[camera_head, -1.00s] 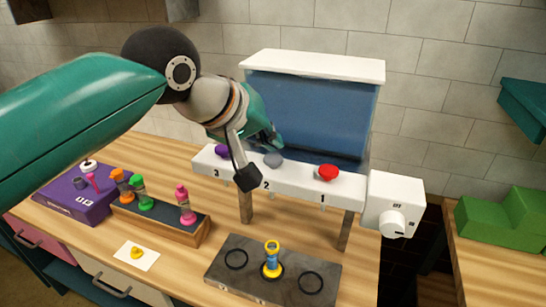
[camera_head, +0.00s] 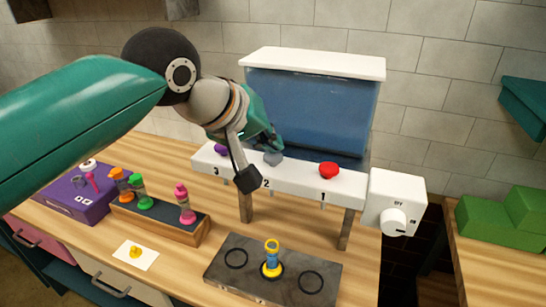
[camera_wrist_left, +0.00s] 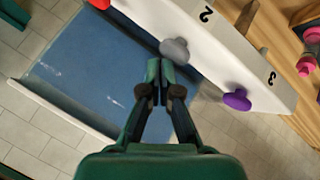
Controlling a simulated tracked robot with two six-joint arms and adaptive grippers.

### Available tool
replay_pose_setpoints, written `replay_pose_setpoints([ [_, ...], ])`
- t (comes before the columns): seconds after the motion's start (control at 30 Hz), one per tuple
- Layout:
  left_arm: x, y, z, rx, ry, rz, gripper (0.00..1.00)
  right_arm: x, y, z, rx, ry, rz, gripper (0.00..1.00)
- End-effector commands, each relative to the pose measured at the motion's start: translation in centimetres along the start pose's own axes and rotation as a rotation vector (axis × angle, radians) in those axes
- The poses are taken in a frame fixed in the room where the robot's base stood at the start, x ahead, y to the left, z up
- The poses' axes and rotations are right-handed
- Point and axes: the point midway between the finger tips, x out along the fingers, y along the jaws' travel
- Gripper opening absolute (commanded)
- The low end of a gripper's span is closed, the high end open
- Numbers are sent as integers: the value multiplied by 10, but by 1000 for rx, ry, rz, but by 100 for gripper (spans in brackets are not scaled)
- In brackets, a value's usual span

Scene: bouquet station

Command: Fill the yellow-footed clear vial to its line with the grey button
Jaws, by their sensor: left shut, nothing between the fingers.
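The yellow-footed vial (camera_head: 272,258) stands upright in the middle ring of a dark plate (camera_head: 222,268). It has a yellow top and blue shows inside; its line is too small to make out. The grey button (camera_head: 273,159) is the middle one on the white dispenser bar (camera_head: 297,178), above the label 2. It also shows in the wrist view (camera_wrist_left: 174,51). My left gripper (camera_head: 276,147) is shut and empty, its fingertips right beside the grey button. In the wrist view the fingertips (camera_wrist_left: 155,70) lie just by the button's edge; I cannot tell whether they touch.
A red button (camera_head: 328,170) and a purple button (camera_head: 221,149) flank the grey one. A blue tank (camera_head: 320,110) stands behind the bar. A dial box (camera_head: 398,195) is at the right. A rack (camera_head: 160,222) with coloured vials and a purple box (camera_head: 75,200) stand left.

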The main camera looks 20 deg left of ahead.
Motion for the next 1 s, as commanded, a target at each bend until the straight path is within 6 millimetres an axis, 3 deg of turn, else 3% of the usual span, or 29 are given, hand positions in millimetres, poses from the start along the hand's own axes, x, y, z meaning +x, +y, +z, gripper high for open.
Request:
replay_pose_setpoints([
  [1.0,6,-4,4,0,0,0,0,7,2,0,0,0,0,63],
])
